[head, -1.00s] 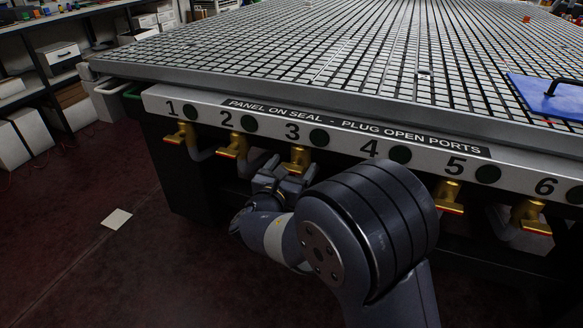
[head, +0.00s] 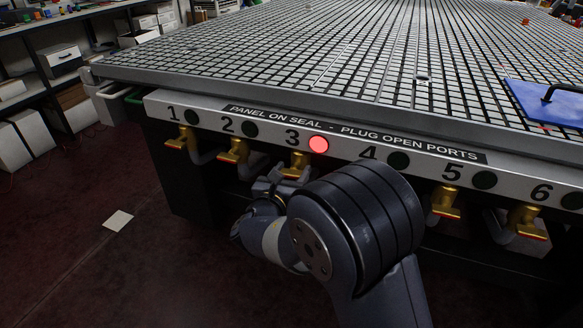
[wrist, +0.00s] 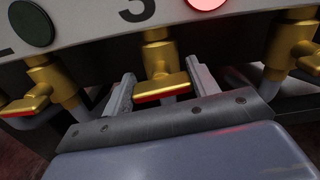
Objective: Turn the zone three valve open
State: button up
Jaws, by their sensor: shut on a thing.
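The zone three valve is a brass tap (head: 297,164) under the number 3, with a flat, red-edged brass handle (wrist: 160,87). In the wrist view the handle lies crosswise, a little tilted, between the two grey fingers. My gripper (wrist: 163,90) is shut on this handle, one finger at each end. In the head view my gripper (head: 279,180) is just below the valve, partly hidden by my arm. The zone three lamp (head: 319,144) glows red; it also shows at the top of the wrist view (wrist: 206,2).
Neighbouring brass valves two (head: 234,152) and four, the latter hidden by my arm, flank this one; others follow along the panel (head: 222,119). Their visible lamps are dark. The grid table top (head: 330,70) overhangs the panel. A blue plate (head: 548,104) lies on it. The floor at left is mostly clear.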

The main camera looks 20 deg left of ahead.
jog(key=n+p, duration=0.1)
jog(key=p, duration=0.1)
jog(key=n+p, duration=0.1)
jog(key=n, duration=0.1)
jog(key=n+p, duration=0.1)
jog(key=p, duration=0.1)
jog(key=shift+a+r+p, duration=0.1)
jog(key=shift+r+p, duration=0.15)
jog(key=shift+p, duration=0.1)
jog(key=n+p, duration=0.5)
jog(key=shift+f, duration=0.15)
jog(key=n+p, duration=0.3)
jog(key=n, duration=0.1)
jog(key=shift+a+f+p, duration=0.1)
jog(key=shift+f+p, duration=0.1)
jog(key=shift+p, duration=0.2)
jog(key=shift+f+n+p, duration=0.2)
jog(key=shift+n+p, duration=0.75)
jog(key=shift+n, duration=0.85)
jog(key=o, duration=1)
